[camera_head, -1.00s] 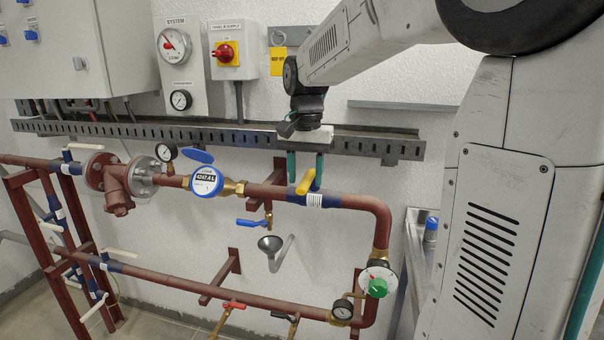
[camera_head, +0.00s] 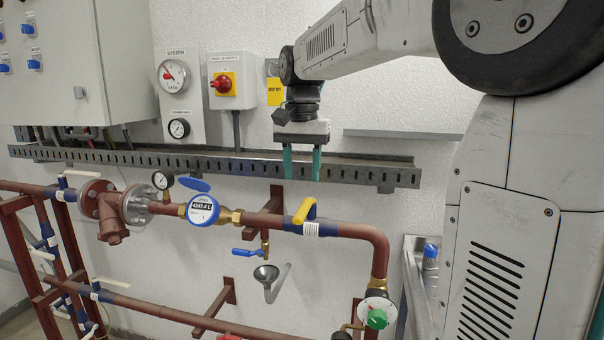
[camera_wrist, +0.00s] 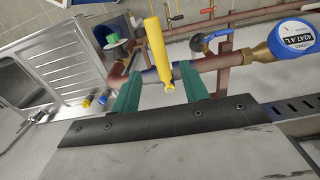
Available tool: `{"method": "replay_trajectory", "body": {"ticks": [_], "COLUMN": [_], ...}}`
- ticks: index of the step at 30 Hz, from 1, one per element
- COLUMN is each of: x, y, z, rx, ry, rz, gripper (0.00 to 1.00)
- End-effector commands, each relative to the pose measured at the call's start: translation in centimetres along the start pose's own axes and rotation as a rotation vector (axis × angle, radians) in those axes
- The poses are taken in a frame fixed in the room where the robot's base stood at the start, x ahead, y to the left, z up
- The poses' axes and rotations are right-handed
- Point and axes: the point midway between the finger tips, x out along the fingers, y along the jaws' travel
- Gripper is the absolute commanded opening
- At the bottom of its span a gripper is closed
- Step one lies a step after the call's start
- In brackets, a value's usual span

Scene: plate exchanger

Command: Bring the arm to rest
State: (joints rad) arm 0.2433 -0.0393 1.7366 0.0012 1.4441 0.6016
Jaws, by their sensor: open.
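My gripper (camera_head: 302,178) points down in front of the wall rail, with its two green fingers apart and nothing between them. It is above the red-brown pipe and the yellow valve handle (camera_head: 304,210), clear of both in the head view. In the wrist view, my gripper (camera_wrist: 160,85) shows its green fingers spread, with the yellow handle (camera_wrist: 155,45) seen beyond and between them. My arm reaches in from the upper right of the head view.
A blue water meter (camera_head: 203,210) sits on the pipe (camera_head: 345,231). A slotted rail (camera_head: 220,162) runs along the wall. A red switch (camera_head: 222,84) and gauges are mounted above. A steel sink (camera_wrist: 60,65) shows in the wrist view.

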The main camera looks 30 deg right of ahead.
Motion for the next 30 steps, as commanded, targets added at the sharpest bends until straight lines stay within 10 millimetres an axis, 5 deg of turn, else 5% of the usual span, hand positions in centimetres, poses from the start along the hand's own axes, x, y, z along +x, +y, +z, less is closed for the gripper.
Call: {"method": "replay_trajectory", "body": {"ticks": [13, 16, 30], "x": [0.1, 2.4, 10.7], "y": [-0.1, 0.5, 8.6], "z": [-0.1, 0.7, 18.4], "rx": [-0.041, -0.136, -0.689], "ry": [0.006, -0.016, 0.016], "rz": [-0.004, 0.01, -0.003], "gripper": [0.45, 0.45, 0.45]}}
